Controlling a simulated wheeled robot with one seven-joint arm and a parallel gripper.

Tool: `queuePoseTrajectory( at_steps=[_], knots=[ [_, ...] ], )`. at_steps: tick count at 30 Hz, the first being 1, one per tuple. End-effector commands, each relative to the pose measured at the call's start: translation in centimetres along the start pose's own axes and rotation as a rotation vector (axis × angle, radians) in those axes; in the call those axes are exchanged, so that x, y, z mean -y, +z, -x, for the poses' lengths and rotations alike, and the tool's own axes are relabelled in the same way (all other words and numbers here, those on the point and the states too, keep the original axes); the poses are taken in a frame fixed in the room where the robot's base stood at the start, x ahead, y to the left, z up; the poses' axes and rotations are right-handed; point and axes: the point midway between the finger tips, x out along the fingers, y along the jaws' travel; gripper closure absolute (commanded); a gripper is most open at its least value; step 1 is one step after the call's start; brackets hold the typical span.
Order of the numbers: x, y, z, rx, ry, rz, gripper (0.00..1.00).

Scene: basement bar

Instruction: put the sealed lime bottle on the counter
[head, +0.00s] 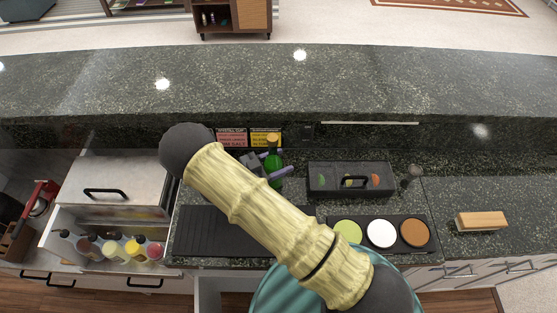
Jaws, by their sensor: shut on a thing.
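A green bottle (273,158) with an orange-brown cap stands upright behind my arm, near the middle of the picture. My gripper (271,174), with purplish fingers, is shut on the bottle. My arm hides part of the gripper and the bottle's surroundings. The dark speckled lower counter (440,188) lies below and around the bottle. From this one view I cannot tell whether the bottle's base touches the counter.
A black ribbed mat (203,232) lies left of my arm. A garnish box (318,178), a tray with three coloured discs (381,234) and a wooden-topped block (481,221) are to the right. Several bottles (120,248) stand at left. The raised bar top (330,85) runs behind.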

Motion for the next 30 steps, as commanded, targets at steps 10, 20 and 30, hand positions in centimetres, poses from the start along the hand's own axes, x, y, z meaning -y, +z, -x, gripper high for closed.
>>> queuePoseTrajectory(
  at_steps=[10,20,30],
  knots=[
    [-0.1,0.3,-0.3,-0.001,0.008,-0.001,0.85],
    [0.0,0.2,-0.1,0.0,0.003,0.0,0.24],
    [0.0,0.3,2.0,0.003,-0.001,-0.003,0.24]
  ],
)
